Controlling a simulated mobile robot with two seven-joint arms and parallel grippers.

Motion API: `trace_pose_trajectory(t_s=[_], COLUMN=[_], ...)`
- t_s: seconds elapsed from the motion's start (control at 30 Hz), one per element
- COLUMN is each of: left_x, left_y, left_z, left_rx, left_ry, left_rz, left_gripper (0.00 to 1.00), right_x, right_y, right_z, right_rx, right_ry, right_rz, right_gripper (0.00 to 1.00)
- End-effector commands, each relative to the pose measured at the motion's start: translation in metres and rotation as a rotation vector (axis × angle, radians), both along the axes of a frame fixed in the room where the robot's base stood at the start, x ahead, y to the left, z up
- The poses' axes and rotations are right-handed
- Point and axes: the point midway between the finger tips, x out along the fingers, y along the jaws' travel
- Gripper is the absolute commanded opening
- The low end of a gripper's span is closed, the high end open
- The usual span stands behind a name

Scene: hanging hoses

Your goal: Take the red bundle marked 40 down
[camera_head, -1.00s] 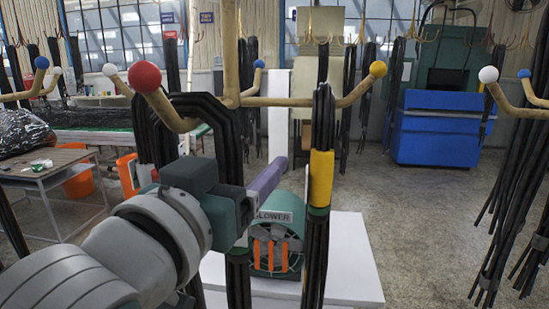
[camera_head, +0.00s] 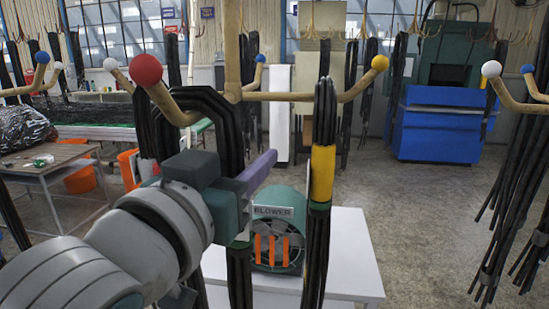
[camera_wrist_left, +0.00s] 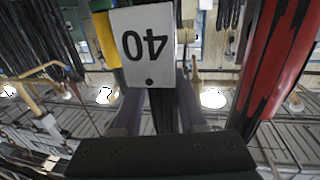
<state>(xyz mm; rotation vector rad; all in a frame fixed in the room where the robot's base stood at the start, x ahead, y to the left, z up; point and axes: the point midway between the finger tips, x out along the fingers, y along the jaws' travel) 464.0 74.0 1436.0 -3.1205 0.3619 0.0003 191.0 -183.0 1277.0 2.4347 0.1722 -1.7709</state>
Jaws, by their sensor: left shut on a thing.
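My left gripper (camera_head: 257,175) is shut on a black hose bundle (camera_wrist_left: 163,112), seen between its purple fingers in the left wrist view. In the head view, black hoses (camera_head: 208,98) loop over the hook arm with the red ball (camera_head: 146,69) and hang behind my gripper. A white card marked 40 (camera_wrist_left: 147,45) shows upside down in the wrist view, in front of the held hoses, and covers part of them. A red sleeve with black hoses (camera_wrist_left: 276,55) is to the right there; I cannot tell whether it belongs to the held bundle. The head view hides it. My right gripper is out of view.
A bundle with a yellow sleeve (camera_head: 322,172) hangs close to the right of my gripper, on the arm with the yellow ball (camera_head: 380,62). More hoses (camera_head: 515,180) hang far right.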

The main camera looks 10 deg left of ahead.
Motion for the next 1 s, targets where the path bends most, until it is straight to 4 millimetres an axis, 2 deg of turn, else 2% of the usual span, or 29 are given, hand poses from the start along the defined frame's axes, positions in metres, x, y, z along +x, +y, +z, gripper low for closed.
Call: trace_pose_trajectory(t_s=[0.83,0.87,1.0], left_x=[0.0,0.0,0.0], left_y=[-0.0001,-0.0001,-0.0001], left_z=[0.0,0.0,0.0], left_rx=[0.0,0.0,0.0], left_ry=[0.0,0.0,0.0], left_rz=[0.0,0.0,0.0], left_gripper=[0.0,0.37,0.21], right_x=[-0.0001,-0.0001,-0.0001], right_y=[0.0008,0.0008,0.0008], right_z=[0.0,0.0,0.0], right_rx=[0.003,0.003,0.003], right_ry=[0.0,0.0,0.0], right_rz=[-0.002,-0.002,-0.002], right_gripper=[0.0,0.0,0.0])
